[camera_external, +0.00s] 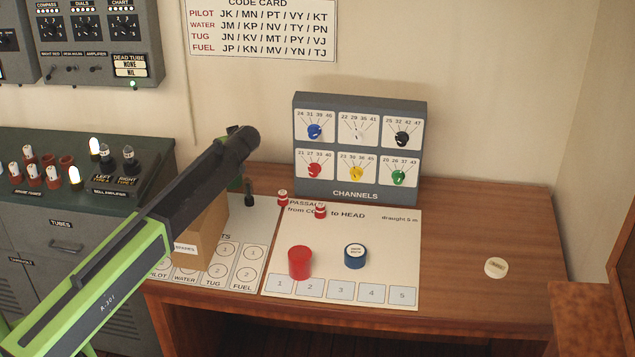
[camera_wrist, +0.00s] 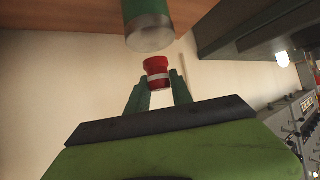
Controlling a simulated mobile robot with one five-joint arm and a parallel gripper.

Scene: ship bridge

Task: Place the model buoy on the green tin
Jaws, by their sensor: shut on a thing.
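The model buoy (camera_wrist: 157,66), red with a white band, is between the green fingers of my gripper (camera_wrist: 158,79) in the wrist view. My gripper is shut on it. The wrist picture is upside down, with the desk at the top. The green tin (camera_wrist: 147,18) stands on the desk there, its metallic lid close to the buoy in the picture; the gap is hard to judge. In the external view my arm hides the held buoy and most of the tin; a sliver of green (camera_external: 236,184) shows beside the arm.
A brown box (camera_external: 208,232) stands under my arm. Two small red-and-white buoys (camera_external: 283,197) (camera_external: 320,212) stand on the chart, with a red tin (camera_external: 300,263) and blue tin (camera_external: 355,257) nearer. A channels panel (camera_external: 358,147) stands behind. The desk's right is mostly clear around a white disc (camera_external: 496,267).

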